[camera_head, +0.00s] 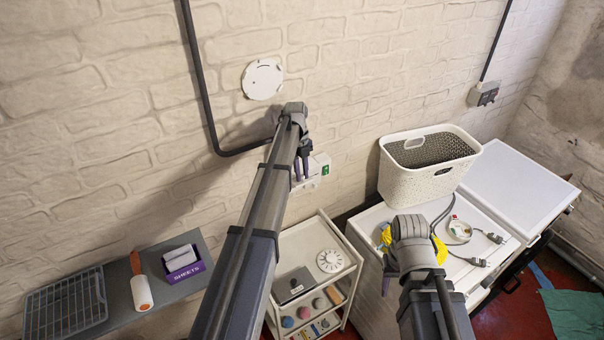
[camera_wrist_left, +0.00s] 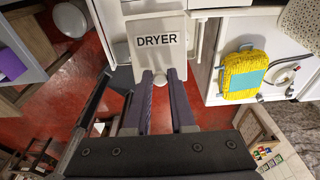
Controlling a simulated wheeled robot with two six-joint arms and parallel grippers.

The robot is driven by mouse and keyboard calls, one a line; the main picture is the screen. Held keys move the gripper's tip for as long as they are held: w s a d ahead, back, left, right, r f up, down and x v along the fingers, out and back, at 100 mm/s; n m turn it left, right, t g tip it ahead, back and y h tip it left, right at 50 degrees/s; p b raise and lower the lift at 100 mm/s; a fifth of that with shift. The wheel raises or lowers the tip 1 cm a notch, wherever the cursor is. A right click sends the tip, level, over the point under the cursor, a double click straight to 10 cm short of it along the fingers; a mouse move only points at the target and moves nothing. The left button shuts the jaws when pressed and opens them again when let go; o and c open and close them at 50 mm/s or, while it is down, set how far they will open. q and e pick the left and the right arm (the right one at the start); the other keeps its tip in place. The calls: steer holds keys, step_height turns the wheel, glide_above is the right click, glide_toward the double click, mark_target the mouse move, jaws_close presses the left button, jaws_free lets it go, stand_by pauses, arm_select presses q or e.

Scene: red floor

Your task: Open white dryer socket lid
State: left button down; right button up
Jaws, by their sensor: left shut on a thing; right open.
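The white socket lid labelled DRYER (camera_wrist_left: 157,40) is at the top middle of the left wrist view. My left gripper (camera_wrist_left: 161,78) is shut on its lower edge. In the head view the left gripper (camera_head: 302,165) is at the wall, against the white socket box (camera_head: 318,168) with a green switch; the arm covers part of it. How far the lid is raised cannot be told. My right gripper (camera_head: 389,275) is open and empty over the white appliance, its fingers partly hidden by its own wrist.
A white laundry basket (camera_head: 418,180) and a yellow item (camera_head: 438,247) are on the white appliances at right. Loose plugs (camera_head: 480,262) lie near them. A white trolley (camera_head: 345,285) stands below my left arm. A grey shelf (camera_head: 190,278) is at left.

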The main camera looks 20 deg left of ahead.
arm_select(q)
steer(key=c, duration=0.8)
jaws_free()
steer(key=shift+o, duration=0.2)
